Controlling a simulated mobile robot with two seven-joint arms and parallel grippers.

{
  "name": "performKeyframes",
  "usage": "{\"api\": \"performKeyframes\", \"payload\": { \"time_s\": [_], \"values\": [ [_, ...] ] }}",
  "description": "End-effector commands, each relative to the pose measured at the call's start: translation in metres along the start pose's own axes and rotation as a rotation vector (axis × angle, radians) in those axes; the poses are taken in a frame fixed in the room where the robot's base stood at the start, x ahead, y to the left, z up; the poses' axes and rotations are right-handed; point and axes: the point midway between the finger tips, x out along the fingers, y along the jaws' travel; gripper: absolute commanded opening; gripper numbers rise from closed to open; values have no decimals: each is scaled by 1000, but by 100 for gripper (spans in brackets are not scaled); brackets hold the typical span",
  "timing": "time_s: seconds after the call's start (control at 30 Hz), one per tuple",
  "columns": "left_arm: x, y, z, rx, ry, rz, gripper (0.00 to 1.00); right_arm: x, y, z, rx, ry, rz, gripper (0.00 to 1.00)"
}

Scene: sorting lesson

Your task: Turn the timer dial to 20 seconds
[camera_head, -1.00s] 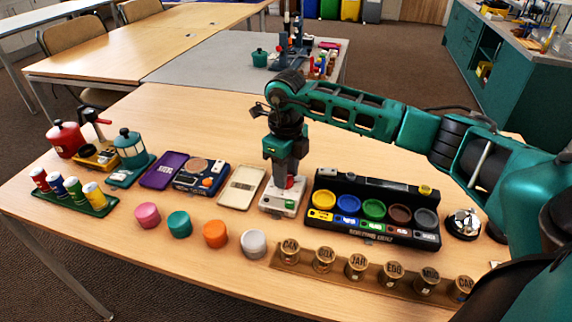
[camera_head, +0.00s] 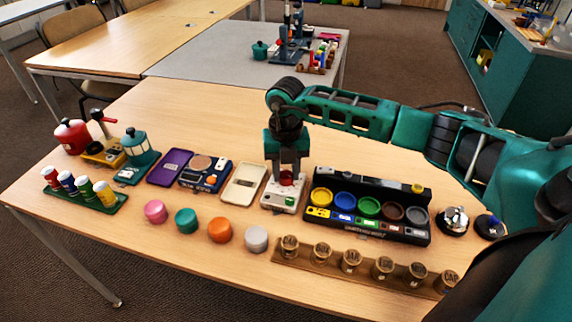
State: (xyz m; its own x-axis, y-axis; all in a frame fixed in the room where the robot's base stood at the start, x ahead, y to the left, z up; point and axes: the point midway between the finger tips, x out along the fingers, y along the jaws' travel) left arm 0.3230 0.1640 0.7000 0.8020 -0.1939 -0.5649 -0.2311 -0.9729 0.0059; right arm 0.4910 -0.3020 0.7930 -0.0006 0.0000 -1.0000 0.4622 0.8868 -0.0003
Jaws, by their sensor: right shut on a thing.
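The timer is a white box (camera_head: 270,201) with a red dial (camera_head: 287,177) on top and a green patch on its front. It stands mid-table, between a cream tray and the black sorting box. My right gripper (camera_head: 287,170) points straight down over the timer and is shut on the red dial. The fingers cover part of the dial, and its setting is too small to read. My left gripper is not in view.
The black sorting box (camera_head: 420,214) with coloured cups stands close on the right, the cream tray (camera_head: 236,199) close on the left. Coloured pucks, such as an orange one (camera_head: 220,230), and a wooden rack (camera_head: 300,259) of labelled pieces lie in front.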

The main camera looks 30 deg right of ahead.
Motion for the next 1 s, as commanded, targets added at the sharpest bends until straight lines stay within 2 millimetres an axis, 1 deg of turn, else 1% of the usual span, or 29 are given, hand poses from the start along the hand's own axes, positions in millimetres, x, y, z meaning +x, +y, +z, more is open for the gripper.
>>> {"api": "performKeyframes", "payload": {
  "time_s": [0.1,0.3,0.8,0.83,1.0],
  "values": [
    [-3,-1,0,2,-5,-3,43,-2,0,0,54,0,0,5],
    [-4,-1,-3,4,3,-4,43,-1,0,0,106,-1,1,5],
    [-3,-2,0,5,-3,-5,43,0,0,1,123,-2,1,5],
    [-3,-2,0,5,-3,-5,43,0,0,1,123,-2,1,38],
    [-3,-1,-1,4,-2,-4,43,0,0,0,123,-2,1,54]
  ]
}}
